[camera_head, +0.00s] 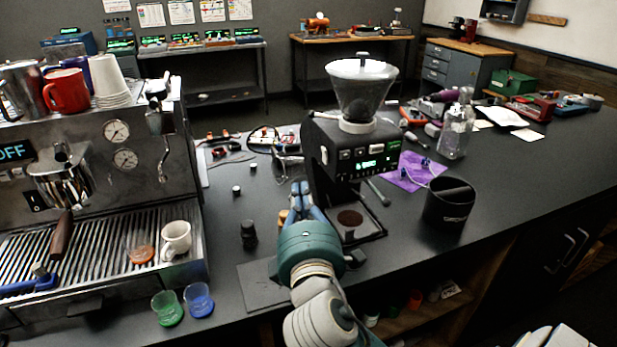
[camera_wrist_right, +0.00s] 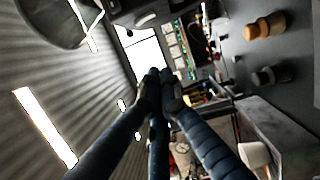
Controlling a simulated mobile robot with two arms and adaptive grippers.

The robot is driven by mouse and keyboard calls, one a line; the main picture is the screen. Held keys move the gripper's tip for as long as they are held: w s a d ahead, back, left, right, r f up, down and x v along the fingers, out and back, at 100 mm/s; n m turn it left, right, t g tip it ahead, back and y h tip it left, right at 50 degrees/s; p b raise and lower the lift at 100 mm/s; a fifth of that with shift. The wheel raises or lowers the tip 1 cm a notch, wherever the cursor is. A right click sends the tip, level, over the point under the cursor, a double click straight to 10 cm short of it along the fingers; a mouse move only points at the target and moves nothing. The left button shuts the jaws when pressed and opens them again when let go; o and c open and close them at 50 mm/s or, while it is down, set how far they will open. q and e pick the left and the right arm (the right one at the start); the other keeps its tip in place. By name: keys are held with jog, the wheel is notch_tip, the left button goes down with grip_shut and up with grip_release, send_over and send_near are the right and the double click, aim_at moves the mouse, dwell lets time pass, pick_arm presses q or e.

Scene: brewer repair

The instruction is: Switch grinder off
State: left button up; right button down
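The black grinder (camera_head: 345,145) with a clear, white-lidded hopper (camera_head: 362,90) stands upright on the dark counter. Its front display (camera_head: 368,165) is lit green, with small pale buttons around it. My right gripper (camera_head: 298,188) is just left of the grinder's body, close to its side; I cannot tell if it touches. In the right wrist view its blue fingers (camera_wrist_right: 160,76) converge with their tips together and nothing seen between them.
The espresso machine (camera_head: 95,140) fills the left, with a white cup (camera_head: 176,238) on its tray. Green (camera_head: 167,308) and blue (camera_head: 198,299) cups stand in front. A black knock bin (camera_head: 449,204) and a clear bottle (camera_head: 456,130) are right of the grinder. The right counter front is clear.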

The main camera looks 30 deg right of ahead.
aim_at(324, 155)
pick_arm(q)
jog(key=r+p, duration=0.1)
jog(key=w+r+p, duration=0.1)
jog(key=w+d+r+p, duration=0.1)
jog(key=r, duration=0.1)
jog(key=shift+w+p, duration=0.15)
jog(key=shift+p, duration=0.2)
pick_arm(e)
jog(key=w+d, duration=0.7)
jog(key=d, duration=0.1)
jog(key=shift+r, duration=0.4)
pick_arm(q)
jog(key=shift+w, duration=0.1)
pick_arm(e)
jog(key=shift+w+d, duration=0.1)
